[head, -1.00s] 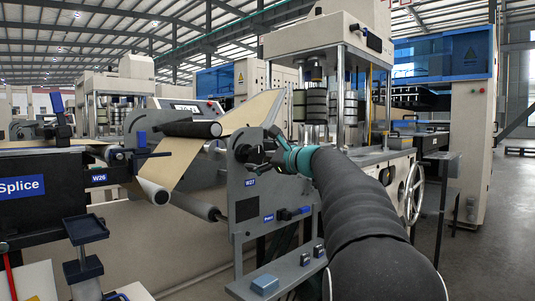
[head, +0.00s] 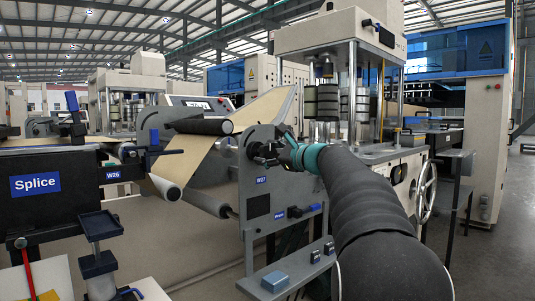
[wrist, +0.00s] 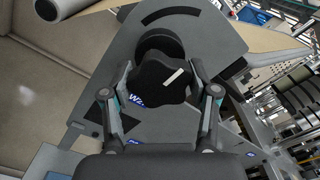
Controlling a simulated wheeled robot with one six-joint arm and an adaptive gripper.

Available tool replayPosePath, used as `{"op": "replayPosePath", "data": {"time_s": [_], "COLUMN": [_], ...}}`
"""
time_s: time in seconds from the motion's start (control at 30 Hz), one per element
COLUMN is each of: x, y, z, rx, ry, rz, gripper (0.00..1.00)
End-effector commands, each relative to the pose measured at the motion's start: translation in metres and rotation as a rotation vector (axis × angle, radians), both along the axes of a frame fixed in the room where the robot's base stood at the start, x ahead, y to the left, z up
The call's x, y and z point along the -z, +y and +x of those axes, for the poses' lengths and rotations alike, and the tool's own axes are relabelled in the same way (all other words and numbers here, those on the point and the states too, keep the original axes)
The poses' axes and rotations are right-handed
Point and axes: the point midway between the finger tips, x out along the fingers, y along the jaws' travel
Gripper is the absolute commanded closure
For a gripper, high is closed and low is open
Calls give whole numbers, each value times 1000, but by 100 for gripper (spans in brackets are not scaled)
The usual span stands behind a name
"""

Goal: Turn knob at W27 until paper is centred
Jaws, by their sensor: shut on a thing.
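The black lobed knob (wrist: 160,80) with a white pointer line sits on the grey side plate labelled W27 (head: 262,180). In the wrist view its pointer tilts up to the right. My gripper (wrist: 160,92) has a finger on each side of the knob and is shut on it. In the head view my gripper (head: 276,149) meets the plate, and the knob is mostly hidden. The brown kraft paper (head: 180,160) runs over a dark upper roller (head: 200,126) and up behind the plate to the right. Its centring cannot be told.
The Splice table (head: 60,186) stands at left. A handwheel (head: 425,187) is right of my arm. Open floor lies far right.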

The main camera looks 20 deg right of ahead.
Motion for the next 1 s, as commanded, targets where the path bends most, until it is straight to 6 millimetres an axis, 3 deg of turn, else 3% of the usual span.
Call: {"op": "replayPosePath", "data": {"time_s": [1.0], "x": [-2], "y": [1], "z": [0], "rx": [-1], "ry": [124], "rz": [339], "gripper": [75]}}
